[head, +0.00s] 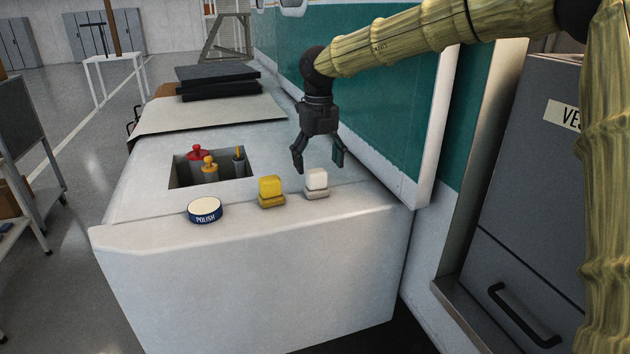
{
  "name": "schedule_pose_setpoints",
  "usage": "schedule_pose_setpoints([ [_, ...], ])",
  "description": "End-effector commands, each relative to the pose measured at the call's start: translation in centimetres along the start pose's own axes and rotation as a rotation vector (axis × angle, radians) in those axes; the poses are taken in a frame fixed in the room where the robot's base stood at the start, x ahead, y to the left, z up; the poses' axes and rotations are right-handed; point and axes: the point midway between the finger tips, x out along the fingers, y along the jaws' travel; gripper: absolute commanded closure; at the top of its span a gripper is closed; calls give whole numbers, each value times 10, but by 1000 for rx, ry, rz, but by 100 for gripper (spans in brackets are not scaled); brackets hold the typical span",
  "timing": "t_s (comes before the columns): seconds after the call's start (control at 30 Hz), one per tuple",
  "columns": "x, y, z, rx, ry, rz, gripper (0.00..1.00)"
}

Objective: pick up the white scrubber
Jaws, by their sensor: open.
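The white scrubber (317,181) sits upright on the pale bench top near its front edge, on the right side. It has a white block above a wider greyish base. My gripper (319,163) points down with its two fingers spread, at or just behind the scrubber in the picture. The exact gap between fingers and scrubber cannot be told from this view. Nothing is held. A similar yellow scrubber (270,190) stands just left of the white one.
A round polish tin (205,210) lies left of the yellow scrubber. Behind, a recess (179,180) holds several bottles with red and yellow tops. Dark flat pads (217,80) are stacked at the back. The green and white helicopter side (385,120) rises close on the right.

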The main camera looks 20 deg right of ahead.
Motion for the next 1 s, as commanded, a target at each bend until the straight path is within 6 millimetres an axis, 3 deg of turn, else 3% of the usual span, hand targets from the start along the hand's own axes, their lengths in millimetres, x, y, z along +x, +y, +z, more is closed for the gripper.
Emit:
schedule_pose_setpoints([
  [0.33, 24, 2, 0, -2, 2, -2, 21],
  [0.7, 66, 7, 0, -4, 1, -1, 21],
  [0.97, 69, 7, 0, -4, 0, 0, 21],
  [1.0, 69, 7, 0, -4, 0, 0, 25],
])
